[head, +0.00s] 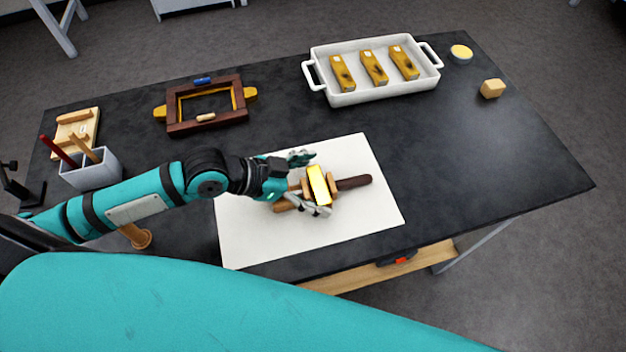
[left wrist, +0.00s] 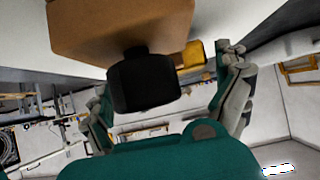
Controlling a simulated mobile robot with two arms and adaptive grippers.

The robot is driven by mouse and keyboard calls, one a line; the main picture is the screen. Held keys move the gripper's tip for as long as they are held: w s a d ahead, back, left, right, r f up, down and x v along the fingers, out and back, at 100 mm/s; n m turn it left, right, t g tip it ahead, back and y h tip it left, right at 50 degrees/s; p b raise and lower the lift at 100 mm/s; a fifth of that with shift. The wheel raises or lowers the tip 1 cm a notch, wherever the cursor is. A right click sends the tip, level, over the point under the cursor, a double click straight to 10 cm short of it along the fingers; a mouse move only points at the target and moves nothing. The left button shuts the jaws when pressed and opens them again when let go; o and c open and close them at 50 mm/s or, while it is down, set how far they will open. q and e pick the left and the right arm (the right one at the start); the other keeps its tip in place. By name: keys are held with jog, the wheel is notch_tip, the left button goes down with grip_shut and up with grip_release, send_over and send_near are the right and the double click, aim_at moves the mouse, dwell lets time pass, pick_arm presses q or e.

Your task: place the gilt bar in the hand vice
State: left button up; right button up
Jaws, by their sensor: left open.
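The bright gilt bar (head: 319,186) sits at the hand vice on the white sheet, between its pale wooden jaws as far as the head view shows. The hand vice (head: 354,183) lies with its dark handle pointing right. My left gripper (head: 312,184) is open, with one finger beyond the bar and one on the near side; I cannot tell whether either touches it. In the left wrist view, my spread fingers (left wrist: 165,95) flank a large brown wooden block (left wrist: 110,28) with a black knob (left wrist: 143,82). A small golden piece (left wrist: 191,54) shows behind. My right gripper is not in view.
A white tray (head: 385,95) with three worn gilt pieces stands at the back. A dark wooden frame (head: 172,118), a pencil cup (head: 92,172) and a wooden board (head: 72,135) are at left. A small block (head: 492,88) sits at right. The right tabletop (head: 500,150) is clear.

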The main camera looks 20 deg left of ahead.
pick_arm(q)
jog(key=shift+r, duration=0.1)
jog(key=v, duration=0.8)
jog(key=shift+s+a, duration=0.1)
jog(key=shift+a, duration=0.15)
jog(key=shift+s+a+r+p, duration=0.2)
jog(key=shift+a+r+p, duration=0.1)
jog(key=shift+r+p, duration=0.25)
jog(key=shift+s+a+r+p, duration=0.2)
jog(key=shift+a+r+p, duration=0.2)
jog(key=shift+p, duration=0.15)
jog(key=shift+s+a+r+p, duration=0.2)
jog(key=shift+s+a+p, duration=0.25)
jog(key=shift+p, duration=0.2)
jog(key=shift+f, duration=0.1)
